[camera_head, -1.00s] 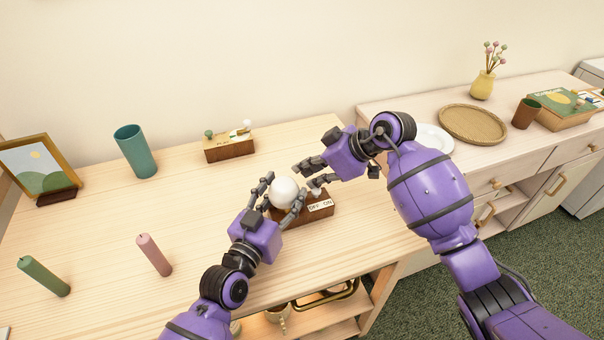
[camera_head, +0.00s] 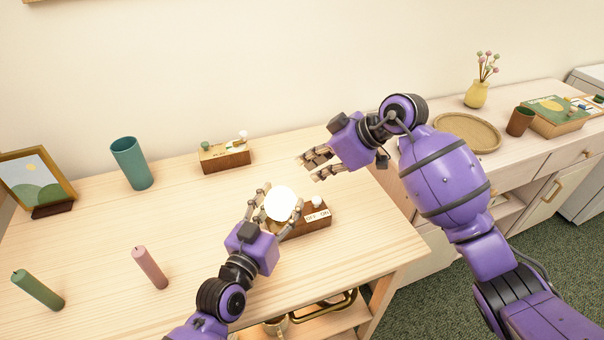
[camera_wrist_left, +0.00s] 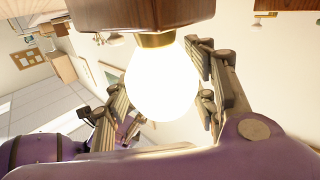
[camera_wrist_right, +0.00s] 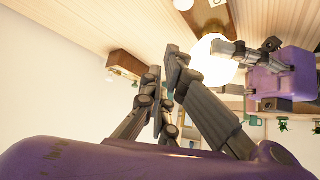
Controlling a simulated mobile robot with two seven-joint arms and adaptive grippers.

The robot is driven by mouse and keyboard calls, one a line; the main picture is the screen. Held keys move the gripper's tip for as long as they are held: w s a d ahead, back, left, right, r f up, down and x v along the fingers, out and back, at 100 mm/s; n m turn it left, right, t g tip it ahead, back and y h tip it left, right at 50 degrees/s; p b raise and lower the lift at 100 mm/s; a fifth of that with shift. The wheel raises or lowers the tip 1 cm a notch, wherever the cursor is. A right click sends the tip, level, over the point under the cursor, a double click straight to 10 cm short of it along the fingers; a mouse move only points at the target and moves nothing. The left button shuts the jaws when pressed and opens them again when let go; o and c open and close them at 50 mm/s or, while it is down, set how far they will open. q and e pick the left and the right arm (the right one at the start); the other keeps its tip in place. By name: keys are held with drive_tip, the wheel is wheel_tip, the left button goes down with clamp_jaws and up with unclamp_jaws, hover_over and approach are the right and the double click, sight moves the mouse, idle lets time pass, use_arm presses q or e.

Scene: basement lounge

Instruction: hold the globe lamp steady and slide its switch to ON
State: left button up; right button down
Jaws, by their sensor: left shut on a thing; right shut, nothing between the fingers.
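The globe lamp's white globe (camera_head: 281,206) glows brightly and stands upright on its brown wooden base (camera_head: 291,232). My left gripper (camera_head: 279,198) is shut on the globe, with its fingers around both sides; the left wrist view shows the glowing globe (camera_wrist_left: 163,85) between them. The pale switch knob (camera_head: 316,200) sits at the right end of the base, by the ON end of the OFF/ON label (camera_head: 317,216). My right gripper (camera_head: 309,167) is shut and empty, above the table behind the lamp and apart from the knob.
A wooden block with small knobs (camera_head: 225,158) and a teal cup (camera_head: 130,163) stand behind. A picture frame (camera_head: 38,180), green candle (camera_head: 38,290) and pink candle (camera_head: 150,267) are at left. A woven tray (camera_head: 466,133) is on the right cabinet. The table's front middle is clear.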

drive_tip(key=shift+v, duration=1.55)
drive_tip(key=shift+a, duration=0.1)
use_arm(q)
drive_tip(key=o, duration=1.5)
